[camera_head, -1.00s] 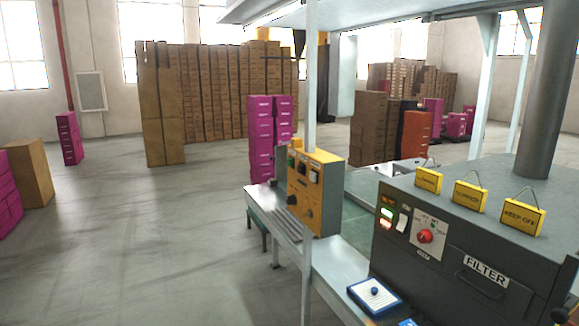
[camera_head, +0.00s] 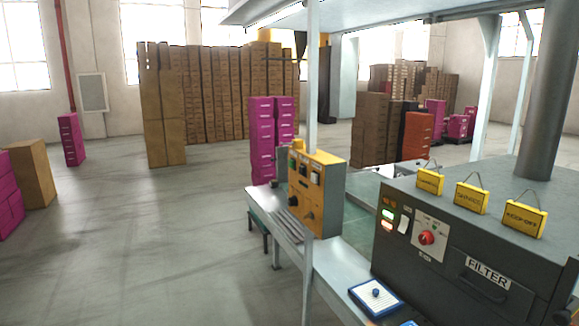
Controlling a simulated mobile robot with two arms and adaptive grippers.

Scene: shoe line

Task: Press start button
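A grey machine cabinet (camera_head: 460,240) marked FILTER stands to the right. It has a red knob (camera_head: 427,238) on a pale plate and a lit green switch (camera_head: 388,214). No label reading "start" is legible. Neither of my grippers is in view.
Magenta boxes (camera_head: 262,140) are stacked behind the control box.

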